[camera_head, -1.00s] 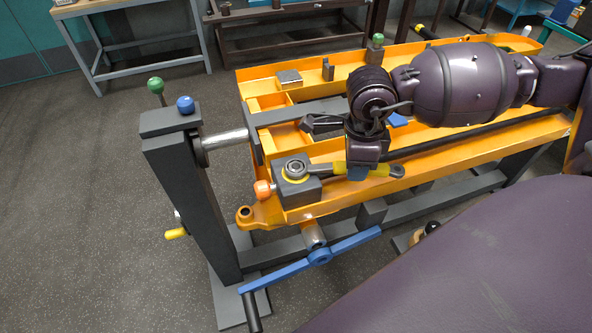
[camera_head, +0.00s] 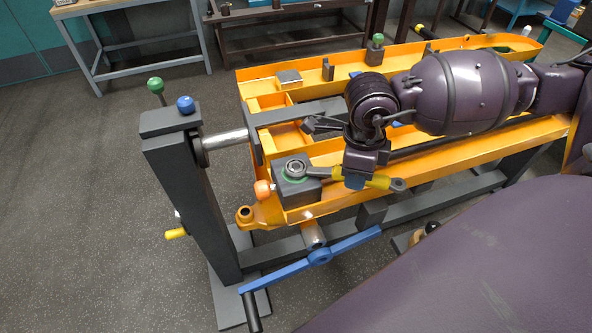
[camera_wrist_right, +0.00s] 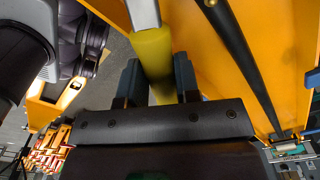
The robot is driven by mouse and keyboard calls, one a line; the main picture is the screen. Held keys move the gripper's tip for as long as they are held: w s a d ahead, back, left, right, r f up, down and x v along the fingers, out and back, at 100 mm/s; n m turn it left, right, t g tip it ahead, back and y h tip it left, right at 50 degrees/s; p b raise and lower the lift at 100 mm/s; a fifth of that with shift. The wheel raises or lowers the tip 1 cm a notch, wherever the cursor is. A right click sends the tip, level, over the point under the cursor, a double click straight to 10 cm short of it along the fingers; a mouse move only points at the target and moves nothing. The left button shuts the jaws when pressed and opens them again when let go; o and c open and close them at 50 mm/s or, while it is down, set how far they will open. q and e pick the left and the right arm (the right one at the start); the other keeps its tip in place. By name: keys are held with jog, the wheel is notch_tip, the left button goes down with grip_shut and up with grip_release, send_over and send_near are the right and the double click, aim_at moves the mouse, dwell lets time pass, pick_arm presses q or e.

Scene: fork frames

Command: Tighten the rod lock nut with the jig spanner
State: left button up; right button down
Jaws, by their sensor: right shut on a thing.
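The jig spanner (camera_head: 381,182) has a yellow grip and grey ends. Its left end is at the rod lock nut (camera_head: 295,166), which sits on a dark block (camera_head: 303,193) at the left of the orange frame. A green ring shows around the nut's base. My right gripper (camera_head: 355,182) is shut on the spanner's yellow grip, in front of the frame's near rail. In the right wrist view the yellow grip (camera_wrist_right: 151,50) runs between the two fingers. The nut is out of that view. My left gripper is not in view.
The orange frame (camera_head: 520,131) stretches to the right, with a dark rod along it. A blue crank handle (camera_head: 345,246) is below. A dark post (camera_head: 195,190) with green and blue knobs stands left. Floor farther left is clear.

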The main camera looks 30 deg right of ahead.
jog(key=shift+w+d, duration=0.15)
jog(key=shift+w, duration=0.05)
jog(key=shift+w+d+n, duration=0.2)
jog(key=shift+n, duration=0.3)
jog(key=shift+w, duration=0.1)
jog(key=c, duration=1.4)
grip_release()
grip_shut()
jog(key=shift+d+n, duration=0.2)
jog(key=shift+n, duration=0.1)
